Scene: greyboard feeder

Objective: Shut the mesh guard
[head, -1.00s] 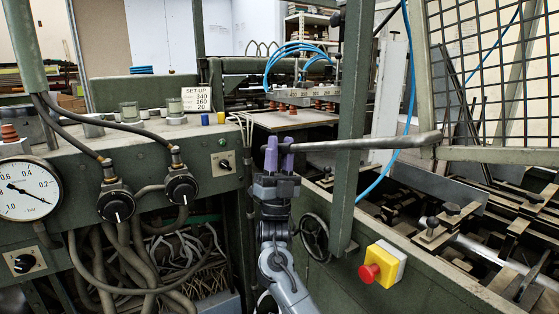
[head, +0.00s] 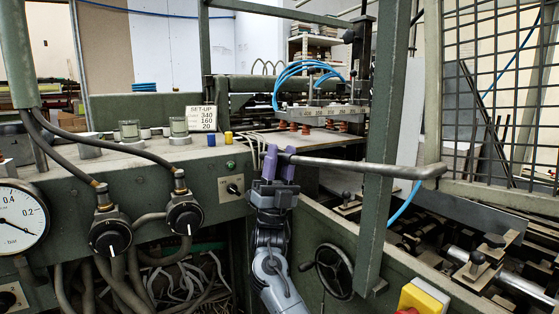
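The mesh guard (head: 433,100), a dark wire grid in a grey-green frame, stands raised at the right of the head view, partly cut off by the picture's edge. A grey handle bar (head: 335,162) runs left from its lower corner, passing a green upright post. My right gripper (head: 279,162), with purple fingertips, is at the bar's left end. Its fingers are close together around the bar's tip, which they partly hide. My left gripper is not in view.
The green post (head: 380,150) stands close to the bar. A handwheel (head: 333,271) and a yellow box (head: 424,297) are on the machine front below. A control panel with knobs (head: 185,217) and a gauge (head: 18,220) is at left. Machine rails lie open beneath the guard.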

